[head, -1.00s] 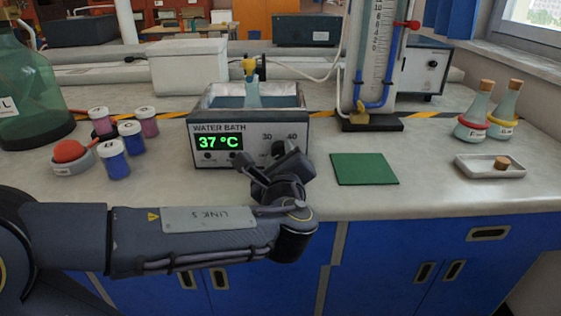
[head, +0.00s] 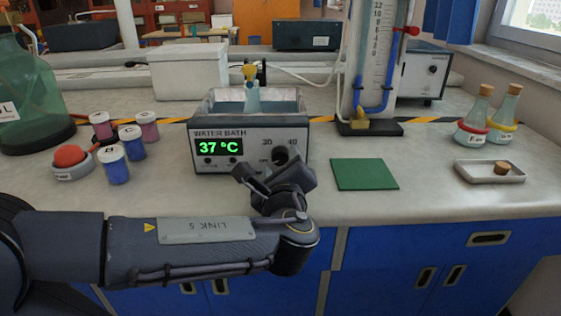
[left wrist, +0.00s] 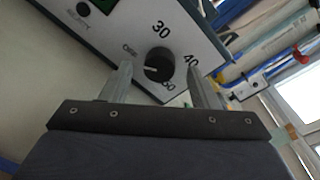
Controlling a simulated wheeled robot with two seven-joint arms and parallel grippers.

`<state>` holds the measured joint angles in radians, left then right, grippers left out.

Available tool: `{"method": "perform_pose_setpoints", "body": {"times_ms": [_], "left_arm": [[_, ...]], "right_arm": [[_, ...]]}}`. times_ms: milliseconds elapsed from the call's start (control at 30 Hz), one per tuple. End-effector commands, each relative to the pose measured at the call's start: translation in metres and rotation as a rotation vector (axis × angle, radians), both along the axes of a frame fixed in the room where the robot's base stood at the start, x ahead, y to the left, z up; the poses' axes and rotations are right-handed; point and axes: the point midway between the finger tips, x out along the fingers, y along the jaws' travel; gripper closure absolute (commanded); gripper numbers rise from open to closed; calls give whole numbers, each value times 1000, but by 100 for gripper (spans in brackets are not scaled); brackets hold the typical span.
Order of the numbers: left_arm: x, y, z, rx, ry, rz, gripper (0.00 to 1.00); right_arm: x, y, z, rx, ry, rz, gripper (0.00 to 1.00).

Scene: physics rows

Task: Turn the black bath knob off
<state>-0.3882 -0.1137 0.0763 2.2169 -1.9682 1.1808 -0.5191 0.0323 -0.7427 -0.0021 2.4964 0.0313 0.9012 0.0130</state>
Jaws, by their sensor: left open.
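The black bath knob (head: 281,155) is on the right of the water bath's (head: 202,133) front panel. In the left wrist view the knob (left wrist: 159,62) shows between the finger ends, ringed by the marks OFF, 30, 40 and 50. Its white pointer line points left in that view, a little below the OFF mark. My left gripper (head: 272,172) is open in front of the panel, just below the knob. In the left wrist view its two fingers (left wrist: 160,82) are apart with nothing held; whether either touches the knob cannot be told. My right gripper is not in view.
A green mat (head: 365,174) lies right of the bath. Capped jars (head: 113,163) and a red-topped dish (head: 72,163) stand to the left. Corked flasks (head: 474,122) and a tray (head: 489,172) are at the right. A flask with a yellow top (head: 251,90) stands in the bath.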

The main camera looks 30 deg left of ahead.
Motion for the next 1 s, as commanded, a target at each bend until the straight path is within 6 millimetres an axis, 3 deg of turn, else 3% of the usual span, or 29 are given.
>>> {"method": "perform_pose_setpoints", "body": {"times_ms": [200,400,1000], "left_arm": [[-32,-22,5,1,0,-5,45],[-52,-34,5,0,0,-1,45],[-56,-36,4,0,2,0,45]], "right_arm": [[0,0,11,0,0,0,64],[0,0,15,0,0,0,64],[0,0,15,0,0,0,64]]}}
